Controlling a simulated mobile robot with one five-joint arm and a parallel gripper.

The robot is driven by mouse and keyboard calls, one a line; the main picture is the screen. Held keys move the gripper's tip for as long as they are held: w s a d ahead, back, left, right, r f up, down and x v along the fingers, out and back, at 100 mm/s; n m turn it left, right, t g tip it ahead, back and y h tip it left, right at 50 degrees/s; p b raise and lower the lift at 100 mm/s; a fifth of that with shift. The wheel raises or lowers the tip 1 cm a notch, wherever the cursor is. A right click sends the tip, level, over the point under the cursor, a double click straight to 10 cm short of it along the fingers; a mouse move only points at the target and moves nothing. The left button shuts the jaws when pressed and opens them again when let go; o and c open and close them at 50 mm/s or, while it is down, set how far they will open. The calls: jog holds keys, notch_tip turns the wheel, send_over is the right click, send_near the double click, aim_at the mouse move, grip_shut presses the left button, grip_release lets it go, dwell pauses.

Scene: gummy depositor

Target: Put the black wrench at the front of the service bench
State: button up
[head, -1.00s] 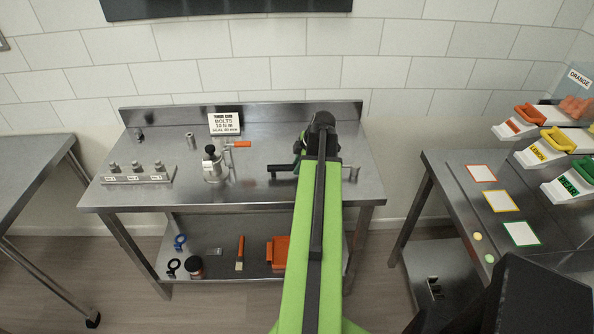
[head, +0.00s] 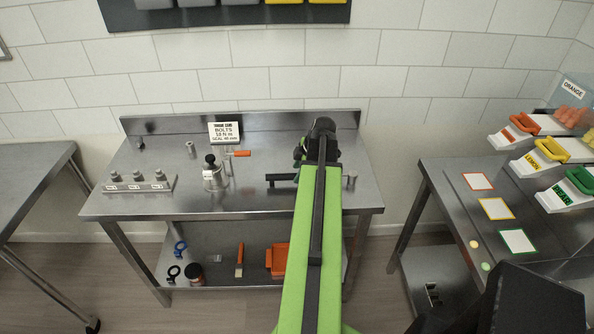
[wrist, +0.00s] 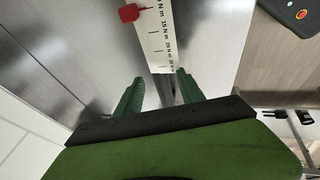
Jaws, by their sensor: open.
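In the head view a black bar-shaped tool, which looks like the black wrench (head: 281,178), lies on the service bench (head: 260,200). Its left end shows; the rest is hidden behind my arm. My gripper (head: 312,155) is over the right half of the bench and its fingers are largely hidden there. In the wrist view my gripper (wrist: 158,92) shows two green fingers apart, with nothing clearly held between them. A white strip with N m markings (wrist: 157,35) and a red piece (wrist: 131,12) lies just beyond the fingertips.
A silver device with a black knob (head: 212,175) and an orange-handled tool (head: 241,153) stand left of the wrench. A block with bolts (head: 138,186) is at the left. A sign (head: 224,132) stands behind. A short metal cylinder (head: 350,179) is right of my arm. The bench's front strip looks clear.

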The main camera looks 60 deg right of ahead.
jog(key=p+v, duration=0.7)
jog(key=v, duration=0.3)
jog(key=shift+p, duration=0.35)
jog(key=shift+f, duration=0.1)
jog(key=w+a+m+g+y, duration=0.1)
jog(key=w+a, duration=0.5)
jog(key=a, duration=0.4)
jog(key=w+a+f+m+g, duration=0.1)
jog(key=w+a, duration=0.5)
jog(key=a, duration=0.3)
jog(key=w+a+m+g+y, duration=0.1)
jog(key=w+a+m, duration=0.1)
jog(key=w+a, duration=0.65)
jog(key=a+m+g+h, duration=0.1)
jog(key=a+m, duration=0.2)
jog(key=a, duration=2.4)
jog(key=shift+s+f+m+g+h, duration=0.3)
jog(key=shift+s+f, duration=0.1)
jog(key=shift+f, duration=0.05)
jog(key=shift+f, duration=0.1)
